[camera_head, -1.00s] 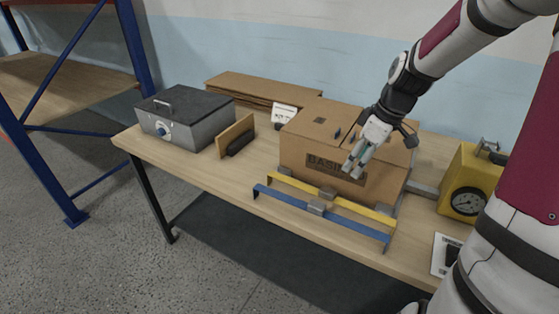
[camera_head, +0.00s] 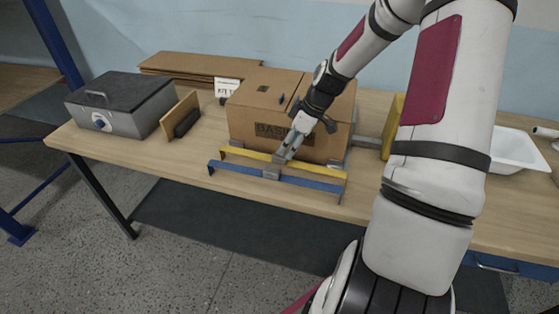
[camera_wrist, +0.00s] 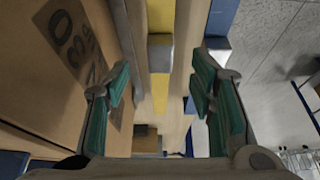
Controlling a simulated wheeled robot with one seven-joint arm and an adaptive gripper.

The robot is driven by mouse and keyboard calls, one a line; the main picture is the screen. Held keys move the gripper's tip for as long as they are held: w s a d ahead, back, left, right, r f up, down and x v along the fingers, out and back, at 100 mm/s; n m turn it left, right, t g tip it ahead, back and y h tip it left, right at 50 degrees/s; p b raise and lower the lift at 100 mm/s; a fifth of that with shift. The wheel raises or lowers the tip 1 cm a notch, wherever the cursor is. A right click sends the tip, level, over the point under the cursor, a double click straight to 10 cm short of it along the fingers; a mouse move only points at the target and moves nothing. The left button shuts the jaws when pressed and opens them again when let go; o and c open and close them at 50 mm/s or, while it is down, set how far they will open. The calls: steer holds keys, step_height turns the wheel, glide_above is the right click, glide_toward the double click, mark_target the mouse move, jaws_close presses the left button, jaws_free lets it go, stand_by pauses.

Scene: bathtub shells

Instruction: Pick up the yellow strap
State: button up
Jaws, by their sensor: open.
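The yellow strap (camera_head: 322,169) is a long flat bar with bent ends, lying along the front of the cardboard box (camera_head: 252,130). My gripper (camera_head: 284,155) is over the middle of the yellow strap, pointing down. In the wrist view, my open gripper (camera_wrist: 160,95) has green finger pads on either side of the yellow strap (camera_wrist: 160,92), with nothing held. I cannot tell whether the fingers touch it.
The box stands close behind the strap and fills the left of the wrist view. A grey metal case (camera_head: 120,105) and a brown board (camera_head: 183,115) are at the left. A white basin (camera_head: 518,150) is at the right. The table's front edge is close.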

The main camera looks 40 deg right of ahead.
steer(key=x, duration=0.4)
steer(key=shift+w+a, duration=0.25)
steer(key=shift+w, duration=0.05)
steer(key=shift+w+f, duration=0.15)
steer(key=shift+f, duration=0.25)
jaws_close()
